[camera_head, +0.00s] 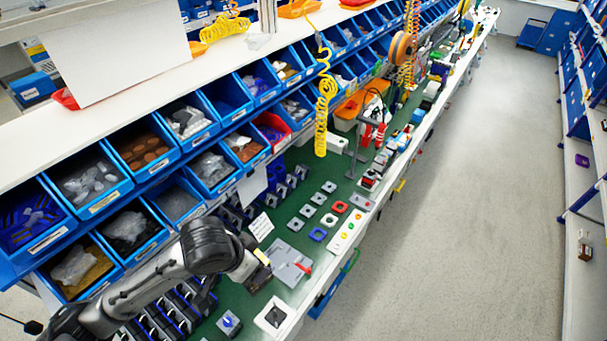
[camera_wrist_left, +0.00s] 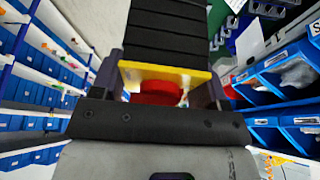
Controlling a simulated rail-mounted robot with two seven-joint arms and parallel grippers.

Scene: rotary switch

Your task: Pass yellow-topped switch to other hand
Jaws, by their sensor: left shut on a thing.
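My left gripper (camera_head: 262,266) is above the green worktop, at the end of the dark and grey arm from the left. It is shut on the yellow-topped switch, whose yellow edge (camera_head: 262,257) shows as a small patch in the head view. In the left wrist view the yellow top (camera_wrist_left: 165,73) sits between the two dark fingers, with a red part (camera_wrist_left: 158,92) next to it. Much of the switch is hidden by the gripper. My right gripper is in neither view.
A grey box with a red lever (camera_head: 290,262) and a white-based square switch (camera_head: 274,316) are close to the gripper. Several small switches (camera_head: 318,199) are farther along the green worktop. Blue bins (camera_head: 88,182) line the left. The grey floor (camera_head: 460,220) is clear.

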